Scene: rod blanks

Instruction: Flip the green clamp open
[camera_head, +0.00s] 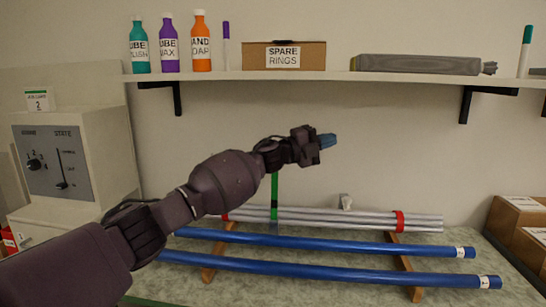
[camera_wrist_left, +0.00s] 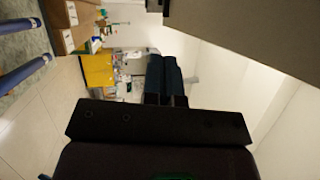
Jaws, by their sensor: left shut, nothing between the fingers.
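The green clamp (camera_head: 274,196) shows in the head view as a narrow green strip standing upright from a bundle of grey rods (camera_head: 325,219). Its top end reaches up to just below my left wrist, and I cannot tell whether the wrist hides part of it. My left gripper (camera_head: 329,141) is in front of the wall, above and to the right of the clamp, pointing right. Its blue fingertips are together and empty. The shut fingers also show in the left wrist view (camera_wrist_left: 164,80), where I see no clamp. My right gripper is in neither view.
Red bands (camera_head: 399,221) sit around the grey rods. Two blue rods (camera_head: 330,271) lie in front on wooden supports (camera_head: 220,250). A shelf (camera_head: 330,76) with bottles and a spare rings box (camera_head: 284,56) runs above. A control cabinet (camera_head: 100,145) stands left, cardboard boxes (camera_head: 516,218) right.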

